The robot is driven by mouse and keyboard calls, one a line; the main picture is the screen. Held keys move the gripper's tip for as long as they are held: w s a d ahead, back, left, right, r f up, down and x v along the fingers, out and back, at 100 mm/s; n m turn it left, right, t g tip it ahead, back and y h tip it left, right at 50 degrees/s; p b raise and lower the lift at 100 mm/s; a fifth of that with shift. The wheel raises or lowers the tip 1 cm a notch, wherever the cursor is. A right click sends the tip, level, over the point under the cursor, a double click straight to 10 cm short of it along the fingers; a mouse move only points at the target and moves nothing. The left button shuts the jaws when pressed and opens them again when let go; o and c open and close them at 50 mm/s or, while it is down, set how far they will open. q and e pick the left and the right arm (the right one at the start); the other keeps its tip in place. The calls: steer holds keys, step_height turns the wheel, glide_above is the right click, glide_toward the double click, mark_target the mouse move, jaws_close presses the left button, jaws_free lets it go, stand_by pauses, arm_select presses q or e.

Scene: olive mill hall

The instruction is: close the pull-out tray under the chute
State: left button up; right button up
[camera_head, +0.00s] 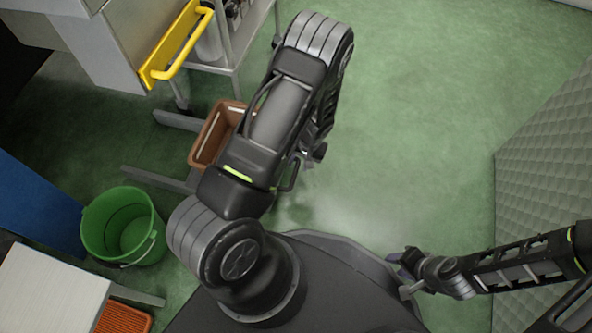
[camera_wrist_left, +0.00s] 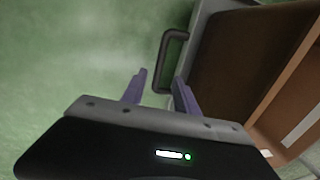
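A brown open-topped tray (camera_head: 210,142) juts out low on the floor side, left of my left arm in the head view, which hides its right part. In the left wrist view the tray (camera_wrist_left: 232,62) fills the right side, with a dark bar handle (camera_wrist_left: 168,62) on its near face. In the head view my arm largely hides this gripper. My right gripper (camera_head: 408,272) is low at right, far from the tray; its finger opening is unclear.
A grey machine body with a yellow handle (camera_head: 178,45) stands at top left, beside a metal stand (camera_head: 232,55). A green bucket (camera_head: 122,226) and a pale box (camera_head: 48,288) are at lower left. A quilted grey panel (camera_head: 545,165) stands at right. The green floor between is clear.

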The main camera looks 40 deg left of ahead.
mark_target(295, 173)
arm_select(q)
steer(key=f, duration=0.2)
steer(key=f+b, duration=0.1)
steer(key=f, duration=0.1)
steer(key=a+f+b, duration=0.1)
steer(key=f, duration=0.1)
steer(key=shift+s, duration=0.2)
steer(key=shift+c, duration=0.3)
jaws_close()
stand_by(0.8)
